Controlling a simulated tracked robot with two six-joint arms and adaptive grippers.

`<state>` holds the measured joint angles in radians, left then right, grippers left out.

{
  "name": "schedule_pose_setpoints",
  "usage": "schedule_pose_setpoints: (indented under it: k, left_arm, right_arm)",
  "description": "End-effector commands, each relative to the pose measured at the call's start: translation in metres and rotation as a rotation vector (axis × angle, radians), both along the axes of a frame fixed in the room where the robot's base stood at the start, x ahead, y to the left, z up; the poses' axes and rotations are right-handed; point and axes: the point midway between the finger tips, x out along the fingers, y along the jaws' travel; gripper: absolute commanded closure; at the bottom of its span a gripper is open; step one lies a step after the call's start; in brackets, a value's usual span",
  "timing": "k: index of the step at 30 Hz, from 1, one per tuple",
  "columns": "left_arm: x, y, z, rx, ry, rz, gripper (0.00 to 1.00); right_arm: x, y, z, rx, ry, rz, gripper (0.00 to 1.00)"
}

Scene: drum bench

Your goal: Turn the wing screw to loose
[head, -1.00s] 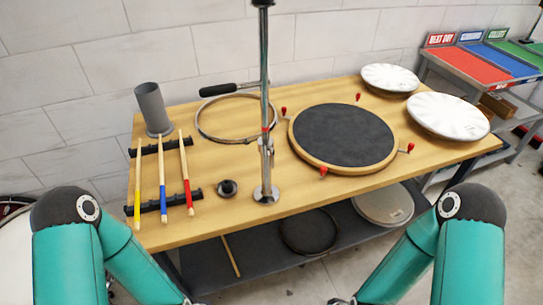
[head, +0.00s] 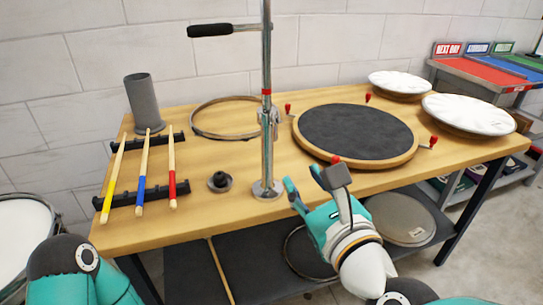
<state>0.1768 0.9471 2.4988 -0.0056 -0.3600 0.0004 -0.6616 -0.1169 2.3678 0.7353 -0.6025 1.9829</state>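A chrome upright stand (head: 267,60) with a round foot rises from the front of the wooden bench. A small metal clamp collar (head: 270,117) sits on it below a red band; a wing screw there is too small to make out clearly. My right gripper (head: 306,180) is open and empty, at the bench's front edge, to the right of the stand's foot and lower in the picture than the collar. It appears apart from the stand. My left arm shows at the lower left; its gripper is out of frame.
A black-handled lever (head: 210,30) sticks out left from the stand. A hoop (head: 226,118) lies behind it. Drumsticks (head: 142,177) on black racks and a grey tube (head: 143,102) are left. A dark round drum pad (head: 356,132) with red knobs is right.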

Motion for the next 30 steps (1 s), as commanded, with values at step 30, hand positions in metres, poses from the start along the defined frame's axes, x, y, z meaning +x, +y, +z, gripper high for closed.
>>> schedule_pose_setpoints:
  k: [30]
  left_arm:
    - [0.000, 0.000, -0.013, 0.000, -0.001, 0.000, 0.60]
  right_arm:
    - [0.116, 0.040, 0.027, 0.274, -0.006, -0.010, 0.64]
